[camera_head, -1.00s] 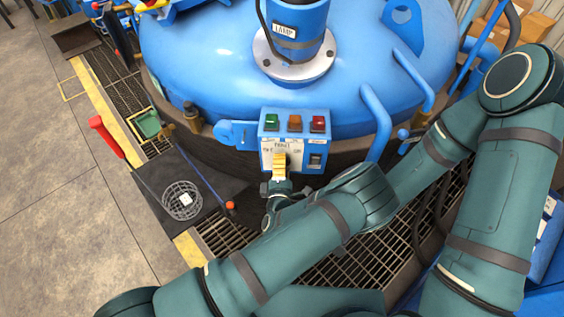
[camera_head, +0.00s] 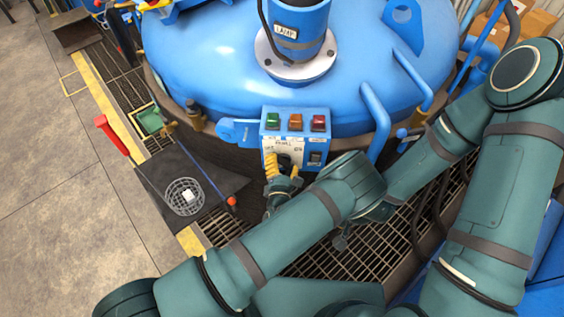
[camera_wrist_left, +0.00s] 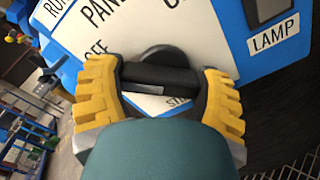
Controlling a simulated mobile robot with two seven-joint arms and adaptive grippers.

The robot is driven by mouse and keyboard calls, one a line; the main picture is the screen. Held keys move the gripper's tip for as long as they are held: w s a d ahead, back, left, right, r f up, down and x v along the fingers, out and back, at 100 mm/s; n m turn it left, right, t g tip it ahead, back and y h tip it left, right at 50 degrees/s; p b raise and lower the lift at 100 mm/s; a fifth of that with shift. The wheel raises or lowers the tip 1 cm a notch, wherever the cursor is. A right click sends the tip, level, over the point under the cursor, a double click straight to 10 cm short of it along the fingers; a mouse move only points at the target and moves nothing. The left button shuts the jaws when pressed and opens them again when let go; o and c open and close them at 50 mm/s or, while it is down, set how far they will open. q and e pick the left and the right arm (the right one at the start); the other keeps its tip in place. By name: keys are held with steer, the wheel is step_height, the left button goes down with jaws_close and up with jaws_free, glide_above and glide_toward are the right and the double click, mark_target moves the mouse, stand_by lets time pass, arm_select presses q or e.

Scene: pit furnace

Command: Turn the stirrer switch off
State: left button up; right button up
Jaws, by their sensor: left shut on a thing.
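The stirrer switch is a black rotary knob (camera_wrist_left: 160,80) with a bar handle and a round base. It sits on a white plate of the blue control panel (camera_head: 296,117), with RUN and OFF lettering and a partly hidden label starting "ST". My left gripper (camera_head: 284,172) is at the lower front of the panel. In the left wrist view its yellow ribbed fingers (camera_wrist_left: 160,95) are on both ends of the knob's bar, shut on it. The knob's pointing direction is hard to tell, as the gripper hides part of it.
Green, orange and red buttons (camera_head: 296,122) line the panel's top. A black rocker switch (camera_head: 315,158) labelled LAMP is beside the knob. Blue handle pipes (camera_head: 375,120) stand to the right. A wire basket (camera_head: 184,197) rests on a dark mat at left.

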arm_select(q)
steer(key=shift+s+f, duration=0.1)
stand_by(0.3)
steer(key=o, duration=1.1)
steer(key=shift+o, duration=0.2)
steer(key=s, duration=1.2)
steer(key=shift+d, duration=0.15)
